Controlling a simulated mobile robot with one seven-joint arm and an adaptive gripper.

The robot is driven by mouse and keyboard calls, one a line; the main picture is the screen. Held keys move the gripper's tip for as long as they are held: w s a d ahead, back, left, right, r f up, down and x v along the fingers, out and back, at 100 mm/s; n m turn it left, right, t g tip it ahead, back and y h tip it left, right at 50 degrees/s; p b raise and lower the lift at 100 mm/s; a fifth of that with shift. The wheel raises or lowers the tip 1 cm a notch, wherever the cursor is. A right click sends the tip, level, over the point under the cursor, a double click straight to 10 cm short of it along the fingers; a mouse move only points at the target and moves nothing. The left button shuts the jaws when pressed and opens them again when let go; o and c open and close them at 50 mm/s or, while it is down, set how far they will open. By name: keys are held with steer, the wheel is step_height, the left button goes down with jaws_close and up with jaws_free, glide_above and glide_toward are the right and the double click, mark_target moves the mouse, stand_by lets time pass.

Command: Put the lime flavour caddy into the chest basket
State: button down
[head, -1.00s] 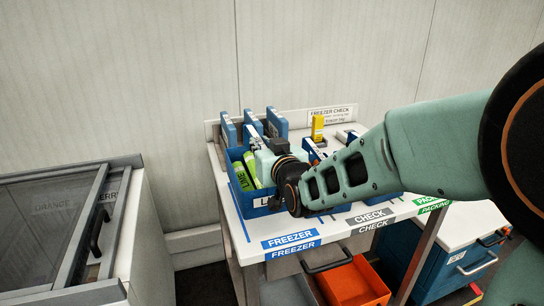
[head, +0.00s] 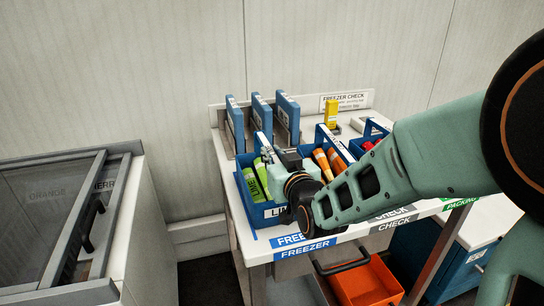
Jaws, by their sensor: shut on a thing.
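The lime flavour caddy (head: 244,191) is a blue open box holding green lime packs (head: 258,178), with a partly hidden white label on its front. It is at the left front of the white worktop. My gripper (head: 284,160) is at the caddy's right side and is shut on it; the fingertips and exact contact are mostly hidden by my wrist. I cannot tell whether the caddy touches the worktop. The chest (head: 136,235) stands at the left with a glass lid (head: 40,215) and dark handle (head: 91,227). Labels reading ORANGE and partly ERR show through; no empty basket is clearly visible.
Caddies with orange packs (head: 325,160) and red packs (head: 368,146) stand right of the lime caddy. Upright blue panels (head: 287,120) stand behind it. An orange bin (head: 365,283) sits below the worktop (head: 222,166). A gap separates chest and worktop.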

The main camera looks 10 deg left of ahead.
steer(key=shift+r, duration=0.3)
steer(key=shift+f, duration=0.2)
steer(key=c, duration=1.9)
jaws_free()
steer(key=shift+d, duration=0.1)
